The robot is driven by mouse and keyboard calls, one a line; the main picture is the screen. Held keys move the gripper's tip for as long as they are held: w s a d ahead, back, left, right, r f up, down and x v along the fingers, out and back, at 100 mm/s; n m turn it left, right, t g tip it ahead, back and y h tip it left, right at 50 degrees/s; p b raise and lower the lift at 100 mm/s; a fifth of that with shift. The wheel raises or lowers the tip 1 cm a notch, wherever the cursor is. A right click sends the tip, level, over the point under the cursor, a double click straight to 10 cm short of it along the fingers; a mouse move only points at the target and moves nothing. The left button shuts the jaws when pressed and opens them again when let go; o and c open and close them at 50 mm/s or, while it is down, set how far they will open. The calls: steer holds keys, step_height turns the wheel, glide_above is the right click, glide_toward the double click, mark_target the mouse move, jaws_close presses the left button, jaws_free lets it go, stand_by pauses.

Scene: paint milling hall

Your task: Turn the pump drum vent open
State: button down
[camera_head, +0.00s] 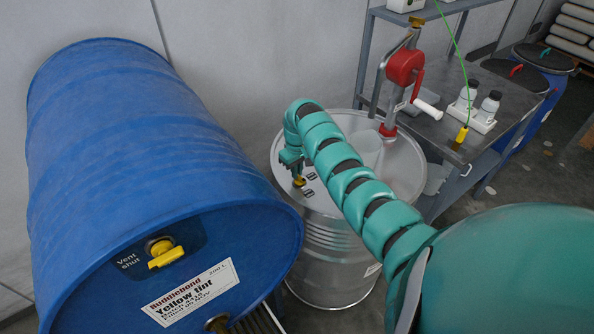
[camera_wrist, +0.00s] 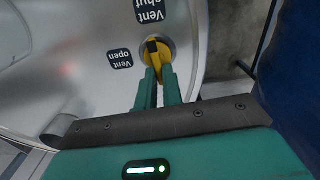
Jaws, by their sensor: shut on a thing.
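The silver pump drum (camera_head: 335,260) stands upright with a red hand pump (camera_head: 404,68) on its lid. Its yellow vent handle (camera_head: 299,181) is on the lid's near-left part, below my gripper (camera_head: 292,165). In the wrist view the vent handle (camera_wrist: 154,52) sits on a round brass fitting, and its dark-marked end points up toward the "Vent shut" label (camera_wrist: 149,11). The "Vent open" label (camera_wrist: 120,58) lies to the left of the handle. My gripper's green fingers (camera_wrist: 155,82) are shut on the vent handle, hiding its lower part.
A large blue drum (camera_head: 150,150) lies on its side at left, close to the silver drum, with its own yellow vent handle (camera_head: 166,256) marked "Vent shut". A metal bench (camera_head: 450,125) with white bottles (camera_head: 488,107) stands at right. A green cord hangs above it.

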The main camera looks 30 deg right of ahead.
steer(key=n, duration=0.2)
steer(key=n+b, duration=0.1)
steer(key=n, duration=0.2)
steer(key=shift+s+a, duration=0.15)
steer(key=n, duration=0.1)
steer(key=n+b, duration=0.1)
steer(key=n, duration=0.1)
steer(key=shift+s+a+f, duration=0.1)
steer(key=shift+s+a, duration=0.05)
steer(key=shift+s, duration=0.05)
steer(key=shift+a+n+b, duration=0.1)
steer(key=shift+n+b, duration=0.35)
steer(key=shift+n, duration=0.75)
steer(key=n, duration=0.1)
steer(key=n+b, duration=0.1)
steer(key=shift+s+n, duration=0.2)
steer(key=shift+n, duration=0.1)
steer(key=shift+s+n+b, duration=0.2)
steer(key=shift+n+b, duration=0.4)
steer(key=shift+n, duration=1.5)
steer(key=shift+a, duration=0.1)
steer(key=c, duration=1.5)
jaws_free()
steer(key=shift+c, duration=0.2)
